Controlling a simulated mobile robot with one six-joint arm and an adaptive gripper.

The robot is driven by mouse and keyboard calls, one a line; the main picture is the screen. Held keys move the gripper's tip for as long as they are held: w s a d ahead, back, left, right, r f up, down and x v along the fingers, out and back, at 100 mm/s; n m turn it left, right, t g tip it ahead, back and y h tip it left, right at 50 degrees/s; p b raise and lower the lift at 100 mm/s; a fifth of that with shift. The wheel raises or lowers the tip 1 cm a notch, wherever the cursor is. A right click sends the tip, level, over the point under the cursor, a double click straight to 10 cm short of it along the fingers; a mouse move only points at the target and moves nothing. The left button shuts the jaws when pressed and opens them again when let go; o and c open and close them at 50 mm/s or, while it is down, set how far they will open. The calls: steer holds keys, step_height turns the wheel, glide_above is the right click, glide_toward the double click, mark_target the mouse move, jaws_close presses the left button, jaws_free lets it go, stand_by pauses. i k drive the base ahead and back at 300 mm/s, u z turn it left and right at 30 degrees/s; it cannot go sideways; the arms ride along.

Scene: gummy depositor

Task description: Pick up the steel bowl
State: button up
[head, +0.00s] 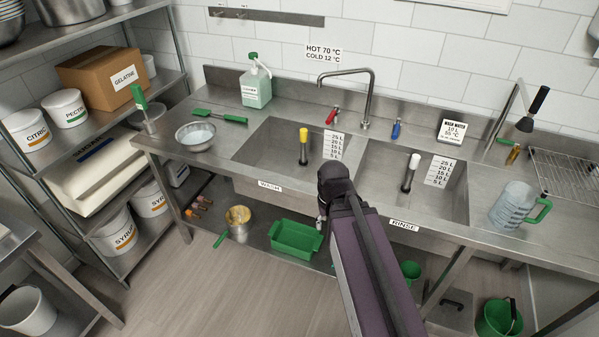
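A steel bowl (195,137) stands upright on the left end of the sink counter in the head view, left of the wash basin. Its inside looks pale, and I cannot tell whether it holds something. My arm reaches up from the bottom of the picture, and its dark joint lies in front of the counter's front edge, to the right of the bowl and well apart from it. I cannot make out my gripper's fingers. Another steel bowl shows partly on the top shelf (10,24) at the far left.
A soap bottle (256,84) is behind. The wash basin (275,150) opens to the right. The counter front of the bowl is clear.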

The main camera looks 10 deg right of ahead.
mark_target(197, 137)
steer(key=z, duration=0.1)
steer(key=i, duration=0.9)
steer(key=u, duration=0.05)
